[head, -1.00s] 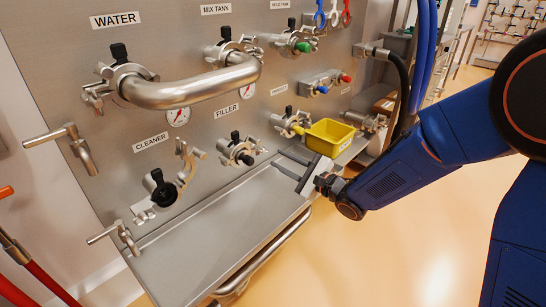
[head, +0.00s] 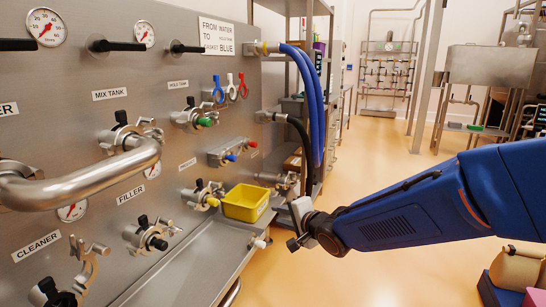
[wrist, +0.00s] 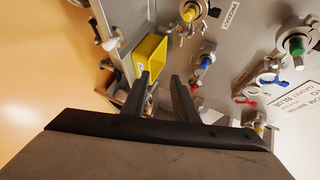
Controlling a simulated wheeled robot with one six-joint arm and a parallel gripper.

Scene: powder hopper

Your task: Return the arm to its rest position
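My blue arm (head: 400,210) reaches in from the right in the head view. My gripper (head: 300,222) is at its end, beside the yellow bin (head: 246,203) and over the floor near the tray's right end; its fingers are hard to make out there. In the wrist view the two dark fingers of my gripper (wrist: 163,88) stand apart with nothing held between them. The yellow bin (wrist: 150,55) lies beyond the left finger in that view. I cannot tell the exact gap between finger and bin.
The steel panel (head: 60,130) with valves, clamps and a bent pipe handle (head: 90,180) fills the left. A steel tray (head: 185,265) runs along its foot. Blue hoses (head: 308,95) and a black hose hang behind the gripper. The orange floor (head: 380,150) is open beyond.

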